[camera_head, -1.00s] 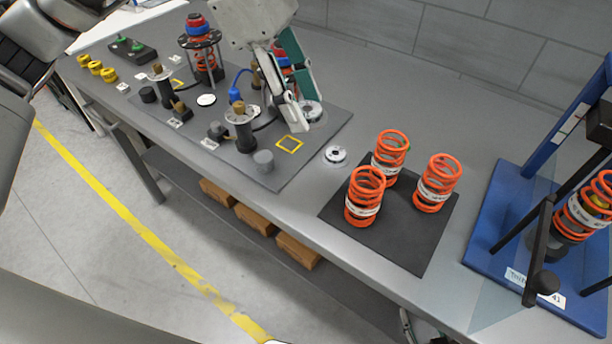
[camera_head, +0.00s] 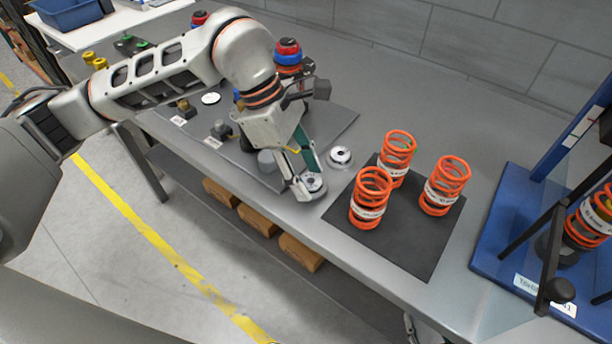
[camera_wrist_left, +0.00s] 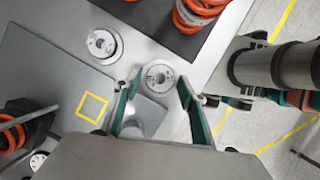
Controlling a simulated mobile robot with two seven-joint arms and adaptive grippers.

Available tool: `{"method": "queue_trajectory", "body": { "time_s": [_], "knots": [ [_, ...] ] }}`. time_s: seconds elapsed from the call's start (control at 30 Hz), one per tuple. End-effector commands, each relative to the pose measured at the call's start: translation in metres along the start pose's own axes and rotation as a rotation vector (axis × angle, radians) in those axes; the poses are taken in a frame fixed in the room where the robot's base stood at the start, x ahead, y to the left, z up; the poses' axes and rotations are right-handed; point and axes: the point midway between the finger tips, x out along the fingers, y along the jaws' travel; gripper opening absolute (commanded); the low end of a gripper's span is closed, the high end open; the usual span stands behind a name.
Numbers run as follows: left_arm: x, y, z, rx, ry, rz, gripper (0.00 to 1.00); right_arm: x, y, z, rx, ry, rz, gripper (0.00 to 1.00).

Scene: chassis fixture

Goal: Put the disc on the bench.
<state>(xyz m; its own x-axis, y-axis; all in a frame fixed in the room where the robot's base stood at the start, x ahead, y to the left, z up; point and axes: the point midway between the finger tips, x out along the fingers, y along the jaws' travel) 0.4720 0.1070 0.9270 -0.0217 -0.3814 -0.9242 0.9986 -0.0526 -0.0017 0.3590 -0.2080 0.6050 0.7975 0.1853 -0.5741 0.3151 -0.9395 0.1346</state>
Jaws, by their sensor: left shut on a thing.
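My left gripper (camera_head: 303,180) is shut on a silver, ring-shaped disc (camera_head: 314,184) with a dark centre, near the bench's front edge. The disc also shows between the teal-padded fingertips in the left wrist view (camera_wrist_left: 158,76). It lies low over the grey bench (camera_head: 290,216); I cannot tell whether it touches the top. A second, similar disc (camera_head: 340,155) lies on the bench just beyond, apart from the gripper. It also shows in the left wrist view (camera_wrist_left: 103,44). A dark arm end with teal parts, seemingly my right gripper (camera_wrist_left: 285,97), shows at the right of that view; its fingers are unclear.
A dark mat (camera_head: 421,238) with three orange springs (camera_head: 371,198) lies to the right. A blue fixture (camera_head: 500,235) stands beyond it. A dark grey board (camera_head: 343,117) with a grey cylinder (camera_head: 268,161) and spring assemblies lies left and behind. Bare bench runs along the front edge.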

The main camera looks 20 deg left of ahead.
Motion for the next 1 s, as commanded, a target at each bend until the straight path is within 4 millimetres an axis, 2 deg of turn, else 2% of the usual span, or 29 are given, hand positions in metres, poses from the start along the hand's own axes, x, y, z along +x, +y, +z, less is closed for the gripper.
{"method": "queue_trajectory", "body": {
  "time_s": [0.1, 0.43, 0.47, 0.5, 0.87, 1.0],
  "knots": [
    [0.01, 0.0, -0.004, 0.0, -0.001, -0.001, 0.17, 0.001, 0.0, 0.002, -0.001, -0.002, 0.0, 0.33],
    [0.013, 0.0, -0.005, 0.0, 0.0, 0.0, 0.17, 0.001, -0.001, 0.004, 0.0, -0.005, -0.001, 0.33],
    [0.012, 0.0, -0.005, 0.0, 0.0, 0.0, 0.49, 0.001, -0.001, 0.003, -0.001, -0.004, 0.0, 0.33],
    [0.012, 0.0, -0.005, 0.0, 0.0, 0.0, 0.58, 0.001, -0.001, 0.003, -0.001, -0.004, 0.0, 0.33],
    [0.01, 0.0, -0.004, 0.001, 0.0, 0.001, 0.58, -0.001, -0.002, 0.002, 0.0, -0.004, -0.001, 0.33],
    [-0.002, 0.001, -0.004, 0.001, 0.0, 0.005, 0.58, -0.002, -0.002, 0.002, 0.001, -0.005, -0.003, 0.33]
  ]
}}
